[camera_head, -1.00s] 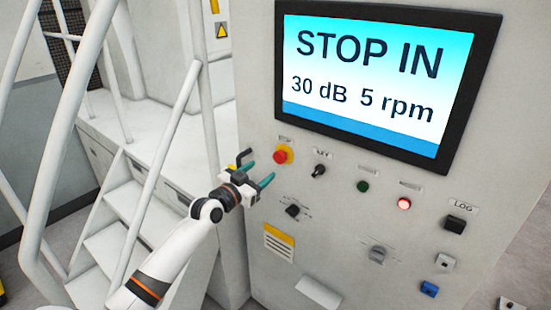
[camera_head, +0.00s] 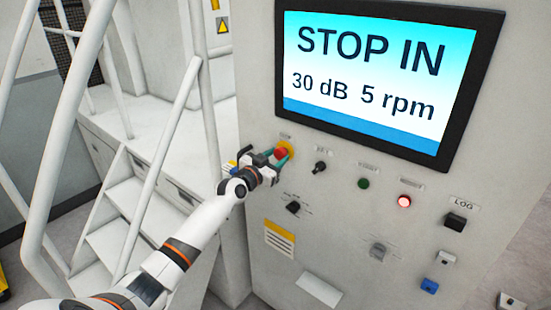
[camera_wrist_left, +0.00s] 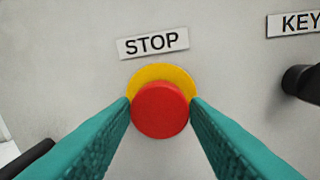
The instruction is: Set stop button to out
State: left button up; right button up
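The stop button is a red mushroom knob on a yellow round base, under a STOP label on the grey panel. In the head view the stop button (camera_head: 282,153) is partly covered by my left gripper (camera_head: 268,158). In the left wrist view the red knob (camera_wrist_left: 160,109) sits midway between the two teal fingertips (camera_wrist_left: 160,112), one on each side. The fingers are apart, and whether they touch the knob I cannot tell. The screen (camera_head: 370,75) reads STOP IN, 30 dB, 5 rpm. My right gripper is not in view.
Right of the button are a black key switch (camera_head: 320,167), a green button (camera_head: 363,183) and a lit red button (camera_head: 404,201). A black rotary knob (camera_head: 293,207) is below. White stair railings (camera_head: 160,160) stand at the left.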

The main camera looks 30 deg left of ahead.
pick_arm(q)
grip_shut()
jog(key=shift+s, duration=0.6)
jog(key=shift+o, duration=2.3)
grip_release()
jog(key=shift+a, duration=0.1)
jog(key=shift+s, duration=0.15)
jog(key=s+b, duration=0.2)
jog(key=s, duration=0.9)
jog(key=shift+s+a+b, duration=0.15)
jog(key=shift+s+b, duration=0.2)
jog(key=shift+s, duration=0.05)
